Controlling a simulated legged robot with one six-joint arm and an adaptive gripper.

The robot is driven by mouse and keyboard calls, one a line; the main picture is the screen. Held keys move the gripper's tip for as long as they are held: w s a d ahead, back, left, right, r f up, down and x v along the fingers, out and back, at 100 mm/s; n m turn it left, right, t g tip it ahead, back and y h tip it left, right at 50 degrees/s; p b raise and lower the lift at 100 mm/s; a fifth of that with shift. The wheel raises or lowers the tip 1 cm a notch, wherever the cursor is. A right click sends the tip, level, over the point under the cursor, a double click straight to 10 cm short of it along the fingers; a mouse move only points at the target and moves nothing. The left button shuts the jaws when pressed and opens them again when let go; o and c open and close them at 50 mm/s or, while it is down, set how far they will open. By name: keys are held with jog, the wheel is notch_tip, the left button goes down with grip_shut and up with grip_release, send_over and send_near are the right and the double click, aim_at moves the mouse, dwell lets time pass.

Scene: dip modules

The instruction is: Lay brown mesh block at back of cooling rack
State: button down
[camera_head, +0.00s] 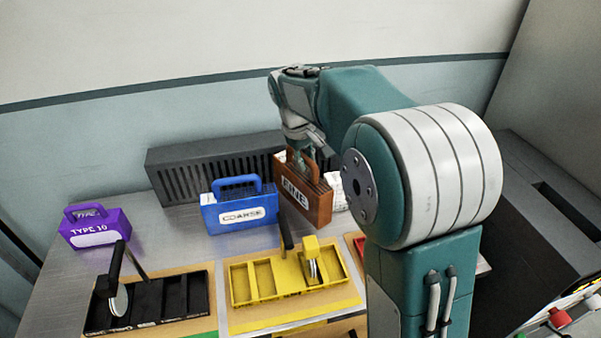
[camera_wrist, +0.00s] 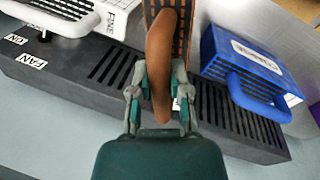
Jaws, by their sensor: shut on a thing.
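The brown mesh block (camera_head: 308,207) has a white FINE label and a looped handle on top. My gripper (camera_head: 301,152) is shut on that handle, and the block hangs roughly upright beneath it. In the wrist view the brown handle (camera_wrist: 161,60) passes between the fingers (camera_wrist: 160,100). The cooling rack, a long dark grey slotted box (camera_head: 175,180), stands along the wall. The block overlaps its right part in the head view; whether they touch I cannot tell. The wrist view shows the rack's slotted top (camera_wrist: 215,105) and FAN label (camera_wrist: 33,61).
A blue COARSE block (camera_head: 240,211) stands close to the left of the brown block. A purple TYPE 10 block (camera_head: 92,229) is far left. Black (camera_head: 195,325) and yellow (camera_head: 240,287) trays lie in front. White objects (camera_wrist: 70,22) sit beside the brown block.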

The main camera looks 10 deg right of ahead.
aim_at(301, 173)
jog(key=shift+w+a+f, duration=0.25)
jog(key=shift+w+f, duration=0.2)
jog(key=shift+f, duration=0.05)
jog(key=shift+w+a+f, duration=0.1)
jog(key=shift+w+f, duration=0.05)
jog(key=shift+f, duration=0.85)
jog(key=shift+w+a+f, duration=0.1)
jog(key=shift+w+f, duration=0.05)
jog(key=shift+f, duration=0.8)
jog(key=shift+d, duration=0.1)
jog(key=c, duration=0.6)
grip_release()
jog(key=shift+f, duration=0.1)
